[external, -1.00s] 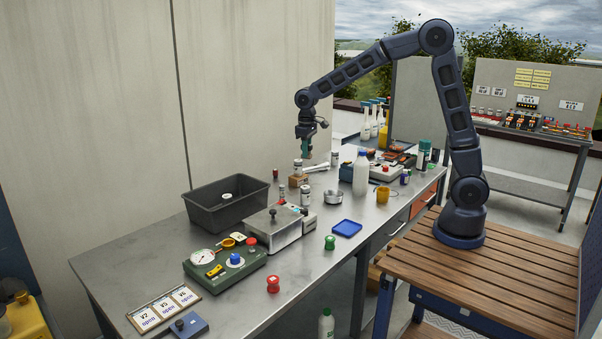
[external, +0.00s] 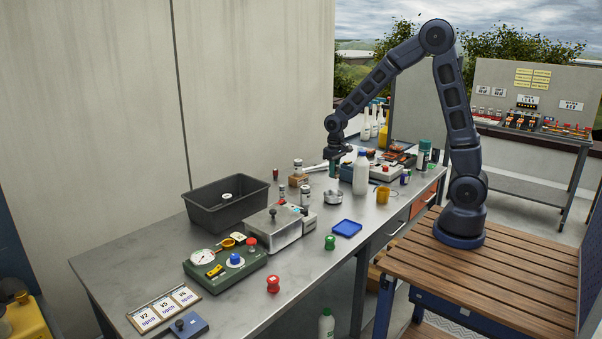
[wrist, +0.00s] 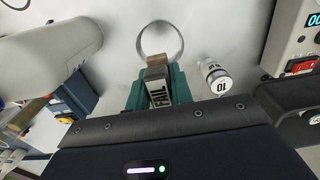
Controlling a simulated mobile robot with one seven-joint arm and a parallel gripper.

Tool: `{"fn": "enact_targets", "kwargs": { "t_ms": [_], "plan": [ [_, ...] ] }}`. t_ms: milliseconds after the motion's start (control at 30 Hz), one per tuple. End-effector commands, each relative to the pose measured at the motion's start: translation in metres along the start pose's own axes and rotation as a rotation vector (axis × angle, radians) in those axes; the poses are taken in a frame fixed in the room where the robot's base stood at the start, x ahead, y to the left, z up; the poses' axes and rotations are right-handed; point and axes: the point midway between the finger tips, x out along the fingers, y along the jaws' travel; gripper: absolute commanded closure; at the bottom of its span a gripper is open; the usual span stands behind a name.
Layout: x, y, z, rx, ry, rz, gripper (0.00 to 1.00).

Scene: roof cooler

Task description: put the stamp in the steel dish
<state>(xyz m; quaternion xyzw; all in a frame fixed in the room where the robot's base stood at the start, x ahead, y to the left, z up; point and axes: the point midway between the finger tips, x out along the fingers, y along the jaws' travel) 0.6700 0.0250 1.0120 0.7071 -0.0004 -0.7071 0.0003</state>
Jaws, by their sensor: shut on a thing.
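My gripper (wrist: 153,92) has green fingers shut on the stamp (wrist: 156,72), a small block with a brown end and a dark side with white lettering. In the external view my gripper (external: 335,171) hangs just above the steel dish (external: 333,198), pointing down. The dish is a small round metal bowl on the bench. In the wrist view its rim (wrist: 181,42) shows as a ring just beyond the stamp, which overlaps its near edge. The stamp appears apart from the dish, though the exact gap is hard to tell.
A white bottle (external: 361,174) stands close right of my gripper. A labelled vial (wrist: 215,76) is near the dish. A black bin (external: 228,207) is farther left.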

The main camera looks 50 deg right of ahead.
Motion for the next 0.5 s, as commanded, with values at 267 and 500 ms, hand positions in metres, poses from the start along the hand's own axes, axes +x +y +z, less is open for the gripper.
{"fn": "enact_targets", "kwargs": {
  "t_ms": [267, 500],
  "plan": [
    [0.053, 0.0, 0.0, 0.0, -0.002, 0.0, 1.0],
    [0.069, 0.0, 0.0, 0.0, 0.0, 0.0, 1.0]
  ]
}}
